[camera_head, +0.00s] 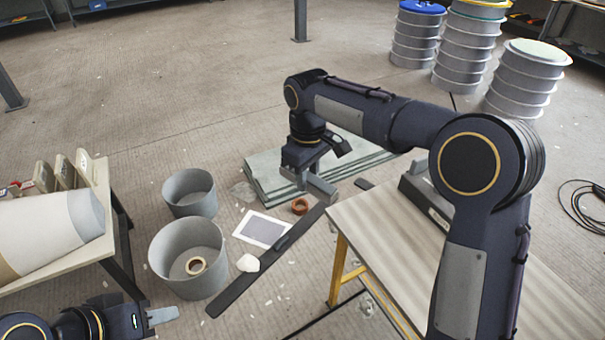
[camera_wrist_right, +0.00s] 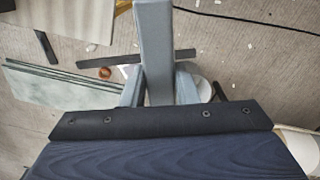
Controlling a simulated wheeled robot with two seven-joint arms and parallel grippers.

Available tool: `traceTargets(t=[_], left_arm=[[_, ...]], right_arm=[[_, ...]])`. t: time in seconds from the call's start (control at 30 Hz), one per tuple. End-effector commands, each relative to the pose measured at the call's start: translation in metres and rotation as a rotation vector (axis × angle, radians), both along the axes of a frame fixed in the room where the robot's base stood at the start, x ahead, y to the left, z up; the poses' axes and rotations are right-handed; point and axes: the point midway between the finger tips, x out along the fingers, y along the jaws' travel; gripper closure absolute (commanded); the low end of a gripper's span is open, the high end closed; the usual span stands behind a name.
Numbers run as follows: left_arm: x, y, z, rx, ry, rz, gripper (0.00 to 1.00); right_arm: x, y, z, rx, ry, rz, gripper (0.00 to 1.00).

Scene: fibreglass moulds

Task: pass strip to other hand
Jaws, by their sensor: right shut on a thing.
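My right gripper (camera_head: 305,172) hangs over the floor at the middle of the head view, beyond the wooden bench. It is shut on a light grey strip (camera_head: 322,188). In the right wrist view the strip (camera_wrist_right: 155,45) runs from between the fingers (camera_wrist_right: 159,88) toward the top edge, and it hides part of them. My left gripper (camera_head: 162,315) is low at the left of the head view, well apart from the strip. Its pale fingers show end to side, and I cannot tell whether they are open.
A long dark bar (camera_head: 245,281) lies below the right gripper, near an orange-brown ring (camera_head: 300,206) and stacked greenish sheets (camera_head: 262,180). Two grey buckets (camera_head: 162,255) stand between the grippers. A wooden bench (camera_head: 375,225) is at right, a table with a mould (camera_head: 45,230) at left.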

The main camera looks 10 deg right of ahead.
Motion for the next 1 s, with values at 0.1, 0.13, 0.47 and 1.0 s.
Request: traceTargets(t=[0.1,0.13,0.47,1.0], left_arm=[[0.0,0.0,0.0,0.0,0.0,0.0,0.64],[0.0,0.0,0.0,0.0,0.0,0.0,0.64],[0.0,0.0,0.0,0.0,0.0,0.0,0.64],[0.0,0.0,0.0,0.0,0.0,0.0,0.64]], right_arm=[[-0.011,0.004,-0.026,-0.003,0.004,0.002,0.98],[-0.014,0.005,-0.032,-0.003,0.006,0.002,0.98],[-0.032,0.015,-0.083,-0.001,0.001,0.005,0.98],[0.005,0.049,-0.132,0.0,-0.001,0.375,0.98]])
